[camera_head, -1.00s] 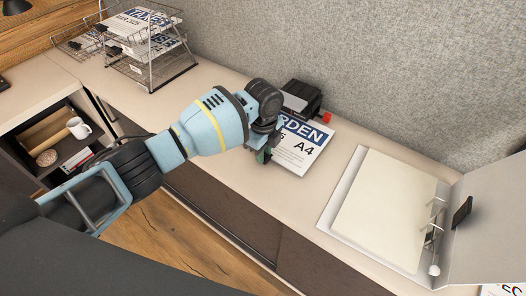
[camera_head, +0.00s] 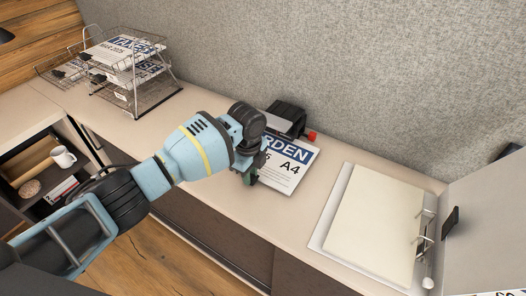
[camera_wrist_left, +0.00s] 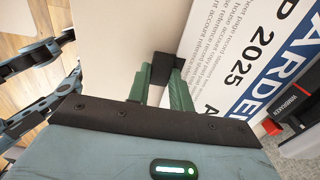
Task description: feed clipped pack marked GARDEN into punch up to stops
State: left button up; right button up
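The pack marked GARDEN (camera_head: 287,172), white with a blue title band, lies on the counter in front of the black punch (camera_head: 289,115). Its banded end is at the punch; whether it touches the stops is hidden. My left gripper (camera_head: 251,177) is at the pack's near left edge. In the left wrist view, its green fingers (camera_wrist_left: 164,78) close around a black clip (camera_wrist_left: 165,68) at the edge of the pack (camera_wrist_left: 235,60). The punch (camera_wrist_left: 297,104) shows there beside the blue band, with a red part near the pack. My right gripper is not in view.
An open binder (camera_head: 330,215) with cream sheets and upright rings lies to the right. A wire tray rack (camera_head: 135,100) with other packs stands at the left back. A grey felt wall (camera_head: 350,60) runs behind. The counter between pack and rack is clear.

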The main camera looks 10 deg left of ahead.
pick_arm(q)
jog(key=o, duration=0.5)
jog(key=shift+o, duration=0.2)
notch_tip(320, 180, up, 7)
jog(key=shift+f+p, duration=0.1)
jog(key=shift+p, duration=0.3)
jog(key=shift+r, duration=0.55)
